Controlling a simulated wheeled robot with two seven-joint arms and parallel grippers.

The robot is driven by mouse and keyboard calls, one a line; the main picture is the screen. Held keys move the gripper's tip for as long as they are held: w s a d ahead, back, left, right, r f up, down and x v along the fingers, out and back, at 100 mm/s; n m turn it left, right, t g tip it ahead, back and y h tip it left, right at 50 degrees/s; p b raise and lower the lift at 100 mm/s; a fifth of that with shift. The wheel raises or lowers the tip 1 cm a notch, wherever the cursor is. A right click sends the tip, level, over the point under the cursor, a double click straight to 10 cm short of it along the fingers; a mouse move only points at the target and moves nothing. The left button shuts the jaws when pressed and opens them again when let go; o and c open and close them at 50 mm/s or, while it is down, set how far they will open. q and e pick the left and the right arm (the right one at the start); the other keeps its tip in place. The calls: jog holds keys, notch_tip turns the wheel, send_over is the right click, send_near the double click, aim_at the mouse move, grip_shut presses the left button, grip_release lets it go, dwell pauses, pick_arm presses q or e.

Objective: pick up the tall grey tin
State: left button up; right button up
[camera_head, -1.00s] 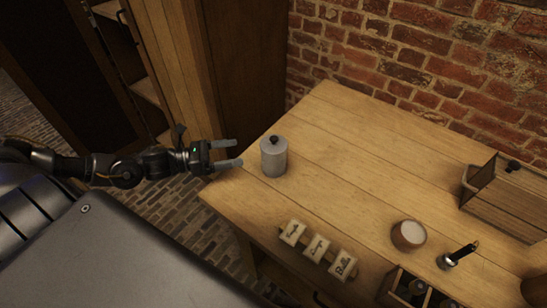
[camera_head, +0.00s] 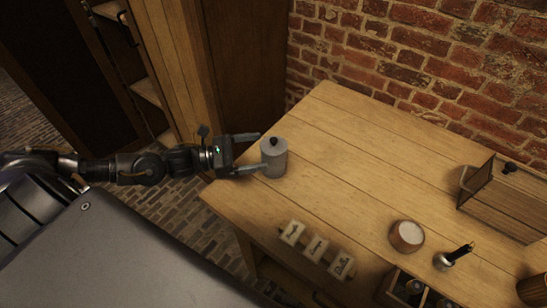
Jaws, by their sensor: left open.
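The tall grey tin (camera_head: 275,160) stands upright on the wooden table (camera_head: 340,170) near its left edge, with a dark knob on its lid. My left gripper (camera_head: 264,152) comes in from the left at the tin. Its two grey fingers are spread apart. The nearer finger reaches in front of the tin's left side and the farther one reaches toward its back left. I cannot tell whether either finger touches the tin. My right gripper is not in view.
Several small lettered cards (camera_head: 316,249) stand at the table's front edge. A white-filled bowl (camera_head: 407,236), a small metal pot with a dark handle (camera_head: 444,261), and a wooden box (camera_head: 505,199) are on the right. A brick wall (camera_head: 430,60) stands behind. The table's middle is clear.

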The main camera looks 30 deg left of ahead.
aim_at(272, 149)
pick_arm(q)
jog(key=shift+w+d+r, duration=0.15)
jog(key=shift+d, duration=0.05)
jog(key=p+x, duration=0.2)
jog(key=x, duration=0.1)
jog(key=shift+w+d, duration=0.55)
jog(key=shift+d, duration=0.1)
jog(key=shift+c, duration=0.8)
jog(key=c, duration=0.9)
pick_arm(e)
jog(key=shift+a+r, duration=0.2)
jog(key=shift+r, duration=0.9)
